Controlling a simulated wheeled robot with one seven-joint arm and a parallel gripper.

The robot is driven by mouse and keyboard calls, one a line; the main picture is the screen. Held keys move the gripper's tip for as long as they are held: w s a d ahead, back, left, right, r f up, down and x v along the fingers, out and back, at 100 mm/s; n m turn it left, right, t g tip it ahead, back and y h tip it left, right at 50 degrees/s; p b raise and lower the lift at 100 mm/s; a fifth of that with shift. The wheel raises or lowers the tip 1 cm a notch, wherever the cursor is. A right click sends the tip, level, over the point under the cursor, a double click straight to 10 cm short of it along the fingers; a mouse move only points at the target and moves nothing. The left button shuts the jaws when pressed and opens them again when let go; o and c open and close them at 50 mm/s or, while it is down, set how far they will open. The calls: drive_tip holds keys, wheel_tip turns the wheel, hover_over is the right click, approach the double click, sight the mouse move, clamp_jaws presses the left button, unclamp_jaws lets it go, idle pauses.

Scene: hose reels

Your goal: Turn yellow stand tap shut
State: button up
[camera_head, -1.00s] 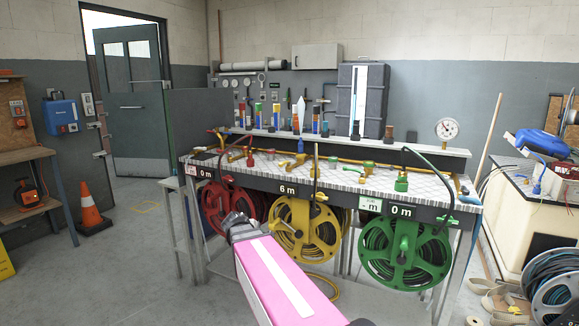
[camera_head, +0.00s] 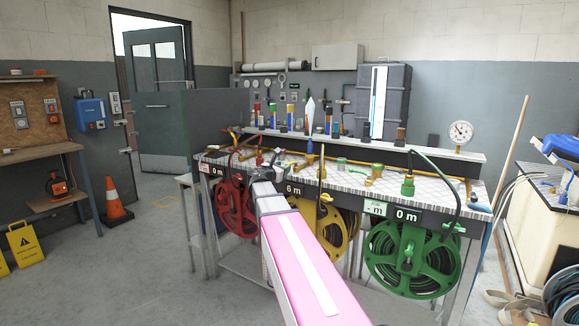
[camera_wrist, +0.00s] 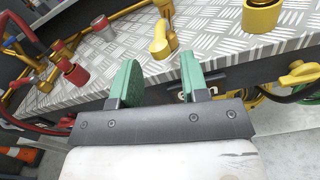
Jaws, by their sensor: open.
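A yellow tap (camera_wrist: 162,42) with a lever-like handle stands on the checkered metal bench top (camera_wrist: 215,45) in the wrist view, just beyond the fingertips. My gripper (camera_wrist: 158,72) is open, with its two green fingers apart and nothing between them. In the head view my gripper (camera_head: 268,163) is at the bench's front edge, above and between the red reel (camera_head: 236,205) and the yellow reel (camera_head: 315,225). It partly hides the yellow fittings behind it there. I cannot tell the tap's exact handle position.
Another yellow fitting (camera_wrist: 262,14) stands right of the tap, and red fittings (camera_wrist: 73,73) stand left. A yellow knob (camera_wrist: 298,74) sits below the bench edge. The green reel (camera_head: 412,258) hangs at the right. An orange cone (camera_head: 116,206) stands on open floor at left.

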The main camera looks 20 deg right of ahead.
sight(292, 163)
drive_tip(key=x, duration=0.5)
drive_tip(key=shift+w+d, duration=0.25)
drive_tip(key=shift+d, duration=0.05)
clamp_jaws()
